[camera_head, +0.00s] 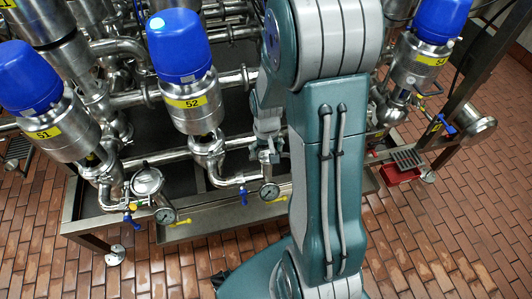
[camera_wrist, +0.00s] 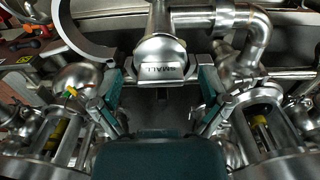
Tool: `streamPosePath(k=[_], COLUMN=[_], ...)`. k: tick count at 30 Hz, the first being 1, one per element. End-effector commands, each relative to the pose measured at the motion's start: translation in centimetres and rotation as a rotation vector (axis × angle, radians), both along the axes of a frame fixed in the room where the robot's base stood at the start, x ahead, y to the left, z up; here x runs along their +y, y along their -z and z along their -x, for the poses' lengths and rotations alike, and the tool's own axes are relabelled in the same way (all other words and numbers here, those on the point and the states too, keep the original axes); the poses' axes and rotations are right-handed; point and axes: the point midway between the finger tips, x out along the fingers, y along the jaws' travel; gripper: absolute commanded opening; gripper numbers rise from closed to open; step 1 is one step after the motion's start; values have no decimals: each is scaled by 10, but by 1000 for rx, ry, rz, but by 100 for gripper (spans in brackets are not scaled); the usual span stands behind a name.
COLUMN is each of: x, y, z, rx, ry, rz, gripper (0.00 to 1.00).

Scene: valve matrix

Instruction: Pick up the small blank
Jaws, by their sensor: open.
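The small blank (camera_wrist: 161,67) is a metal piece marked "SMALL", mounted at the end of a pipe in the upper middle of the wrist view. My gripper (camera_wrist: 160,88) is open, with one finger on each side of the blank and visible gaps between. The blank is not inside a closed grip. In the head view my gripper (camera_head: 267,150) is partly hidden behind my own arm, and I cannot make out the blank there.
Pressure gauges (camera_head: 269,192) sit low on the pipes. A large metal ring (camera_wrist: 72,40) and a pipe elbow (camera_wrist: 250,40) flank the blank. A red box (camera_head: 400,175) is at right.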

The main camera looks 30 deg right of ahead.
Motion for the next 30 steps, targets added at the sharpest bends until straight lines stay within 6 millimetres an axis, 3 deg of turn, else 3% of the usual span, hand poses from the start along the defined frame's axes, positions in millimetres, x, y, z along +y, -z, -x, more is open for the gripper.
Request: streamPosePath(k=[4, 5, 10, 11, 23, 30], x=[1, 2, 2, 2, 2, 1], y=[0, 0, -1, -1, -2, -29], z=[0, 0, 0, 0, 0, -1], rx=[0, 0, 0, 1, 1, -5], ry=[-1, -1, -1, -1, -1, 0], rz=[2, 2, 2, 2, 2, 4], gripper=[96, 87, 11, 7, 6, 6])
